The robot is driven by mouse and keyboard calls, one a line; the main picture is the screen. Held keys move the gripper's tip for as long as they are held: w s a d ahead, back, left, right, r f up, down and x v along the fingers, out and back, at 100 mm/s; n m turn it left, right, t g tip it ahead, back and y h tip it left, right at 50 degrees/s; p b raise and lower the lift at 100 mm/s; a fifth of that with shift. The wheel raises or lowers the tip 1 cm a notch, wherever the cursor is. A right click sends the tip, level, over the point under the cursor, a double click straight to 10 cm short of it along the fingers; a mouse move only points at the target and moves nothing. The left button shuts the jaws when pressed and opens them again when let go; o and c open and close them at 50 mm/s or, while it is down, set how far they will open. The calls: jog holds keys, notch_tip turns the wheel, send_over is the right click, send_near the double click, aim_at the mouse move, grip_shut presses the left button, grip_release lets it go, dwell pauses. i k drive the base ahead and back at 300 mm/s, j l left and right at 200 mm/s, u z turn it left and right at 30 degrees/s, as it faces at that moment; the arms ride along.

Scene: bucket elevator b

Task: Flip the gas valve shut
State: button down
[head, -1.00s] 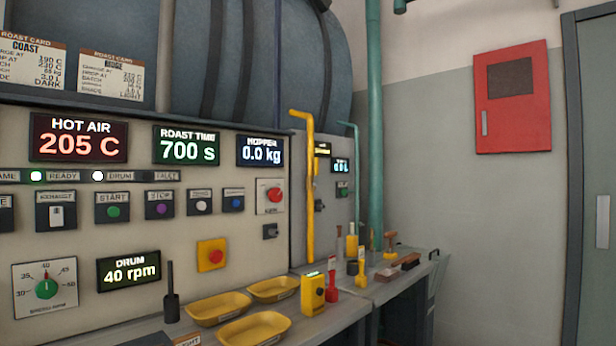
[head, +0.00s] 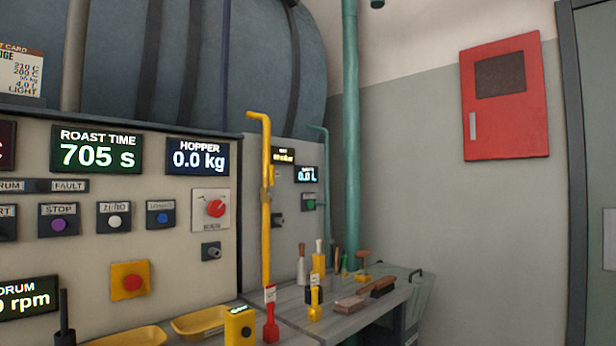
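A yellow pipe (head: 266,225), which looks like the gas line, rises from the bench in front of the panel's right end and bends left at its top. A small yellow fitting (head: 271,176) sits partway up it, roughly level with the hopper display; it may be the gas valve. It is too small to tell how its handle is turned. My gripper is not in view, and nothing of my arm shows near the pipe.
The panel has a red knob (head: 216,208) and a red button on a yellow plate (head: 131,282). Yellow trays (head: 199,321), a yellow box (head: 239,325) and several handled tools crowd the bench (head: 292,303). A red cabinet (head: 505,98) hangs on the right wall.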

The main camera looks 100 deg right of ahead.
aim_at(272, 175)
jog(key=k+l, duration=0.35)
jog(key=k+l+z, duration=0.1)
jog(key=k+l, duration=0.55)
jog(key=l, duration=0.2)
jog(key=k+l+z, duration=0.1)
jog(key=k+l, duration=0.55)
jog(key=l, duration=0.15)
jog(key=k+l+z, duration=0.1)
jog(key=k+l, duration=0.2)
jog(key=l, duration=0.15)
jog(key=k+l+z, duration=0.1)
jog(key=k+l, duration=0.2)
jog(key=l, duration=0.15)
